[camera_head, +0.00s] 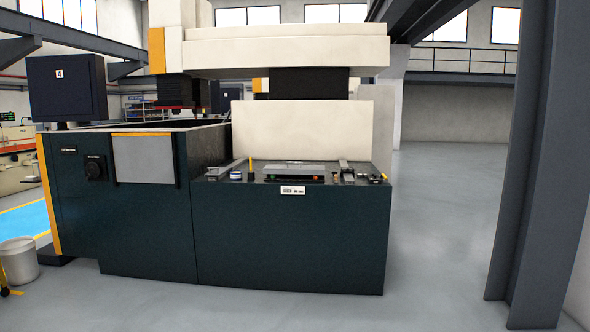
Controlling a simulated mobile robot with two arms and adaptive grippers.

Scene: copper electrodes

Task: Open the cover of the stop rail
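A long grey flat-lidded box (294,169) lies on top of the dark machine cabinet, with a green and a red spot at its dark front edge. It may be the covered stop rail, but I cannot tell for sure at this distance. Its grey top appears closed. Neither of my grippers is in view.
The dark cabinet (290,240) stands ahead, with small tools, a metal bar (225,169) and a yellow item (251,166) on top. A white bucket (18,260) stands left, a grey steel column (530,160) right. The floor (440,240) between cabinet and column is clear.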

